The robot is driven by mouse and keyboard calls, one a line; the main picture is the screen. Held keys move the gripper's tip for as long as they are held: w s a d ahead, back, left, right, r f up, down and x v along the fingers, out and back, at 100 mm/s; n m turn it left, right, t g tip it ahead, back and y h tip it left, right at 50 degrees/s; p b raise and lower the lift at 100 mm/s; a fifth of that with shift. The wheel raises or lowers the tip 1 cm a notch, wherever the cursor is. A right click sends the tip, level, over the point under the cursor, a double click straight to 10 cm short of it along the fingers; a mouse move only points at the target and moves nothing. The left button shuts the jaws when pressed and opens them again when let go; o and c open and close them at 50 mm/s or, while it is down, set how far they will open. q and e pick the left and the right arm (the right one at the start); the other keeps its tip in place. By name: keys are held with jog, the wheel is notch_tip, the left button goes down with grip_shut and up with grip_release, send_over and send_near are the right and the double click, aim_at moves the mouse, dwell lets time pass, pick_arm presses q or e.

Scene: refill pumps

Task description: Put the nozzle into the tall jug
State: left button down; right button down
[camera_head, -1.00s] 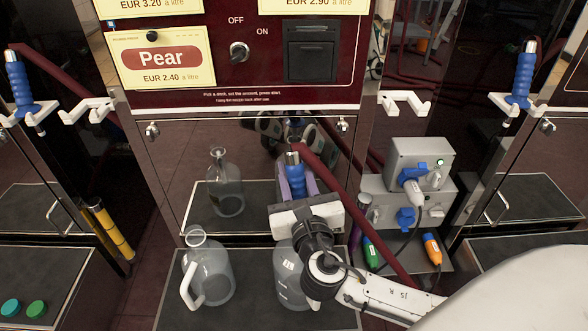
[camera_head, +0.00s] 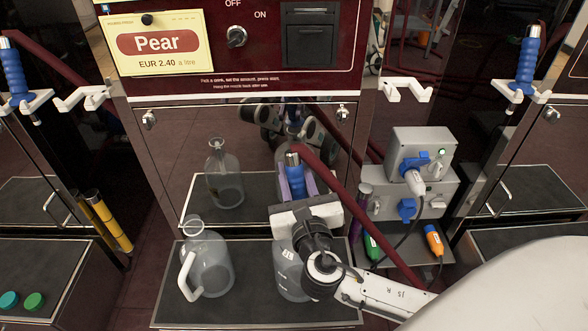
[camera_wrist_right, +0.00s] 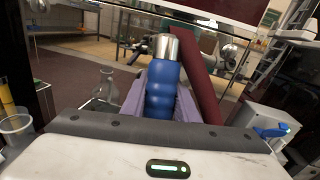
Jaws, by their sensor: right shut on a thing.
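The blue-gripped nozzle (camera_head: 294,178) with a silver end is held upright by my right gripper (camera_head: 297,188), whose jaws are shut around the blue grip. The nozzle also shows between the purple fingers in the right wrist view (camera_wrist_right: 162,88). Its dark red hose runs down to the right. A clear jug (camera_head: 290,270) with a small label stands on the tray below my right gripper, its top hidden by the gripper. Another clear jug (camera_head: 214,262) with a white handle stands to its left, its mouth open. The nozzle's lower end is hidden. My left gripper is out of view.
The dark tray (camera_head: 180,312) has a shiny panel behind it that mirrors the jugs and my arm. Empty white hooks (camera_head: 82,98) and (camera_head: 405,91) flank the machine. Grey socket boxes (camera_head: 420,150) with cables stand at the right.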

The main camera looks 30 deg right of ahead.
aim_at(300, 193)
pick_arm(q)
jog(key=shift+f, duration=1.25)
pick_arm(e)
jog(key=shift+s+f, duration=0.1)
jog(key=shift+f, duration=0.5)
jog(key=c, duration=1.3)
grip_release()
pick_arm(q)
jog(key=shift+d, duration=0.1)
pick_arm(e)
jog(key=shift+s+a+f, duration=0.1)
jog(key=shift+a+f, duration=0.05)
jog(key=shift+a, duration=0.05)
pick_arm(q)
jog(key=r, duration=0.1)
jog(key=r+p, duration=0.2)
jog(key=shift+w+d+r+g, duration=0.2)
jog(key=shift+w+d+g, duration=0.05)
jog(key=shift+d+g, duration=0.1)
pick_arm(e)
jog(key=v, duration=0.6)
jog(key=r+v, duration=0.1)
jog(key=v, duration=0.3)
jog(key=shift+d, duration=0.2)
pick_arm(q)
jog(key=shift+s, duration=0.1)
pick_arm(e)
jog(key=shift+s+f, duration=0.1)
